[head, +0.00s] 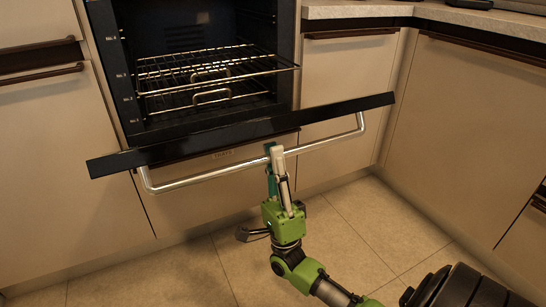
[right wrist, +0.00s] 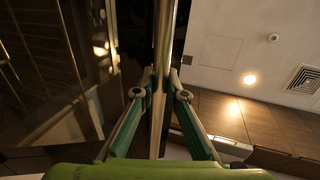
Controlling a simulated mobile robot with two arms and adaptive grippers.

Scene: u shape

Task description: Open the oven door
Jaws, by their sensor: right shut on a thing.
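The black oven door (head: 240,132) is swung down and out from the oven and shows nearly edge-on in the head view. The oven cavity (head: 185,35) is exposed. A silver bar handle (head: 205,175) runs along the door's front. My right gripper (head: 277,155) is shut on this handle near its middle, reaching up from below. In the right wrist view, the green-linked fingers (right wrist: 159,90) close on the handle bar (right wrist: 164,40), with the dark door glass (right wrist: 60,60) at the left. My left gripper is not in view.
Wire racks (head: 200,72) are inside the oven. Beige cabinets (head: 350,95) flank it, and another cabinet run (head: 465,125) closes off the right side under a counter (head: 485,20). Tiled floor (head: 180,275) is clear in front, left of my arm.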

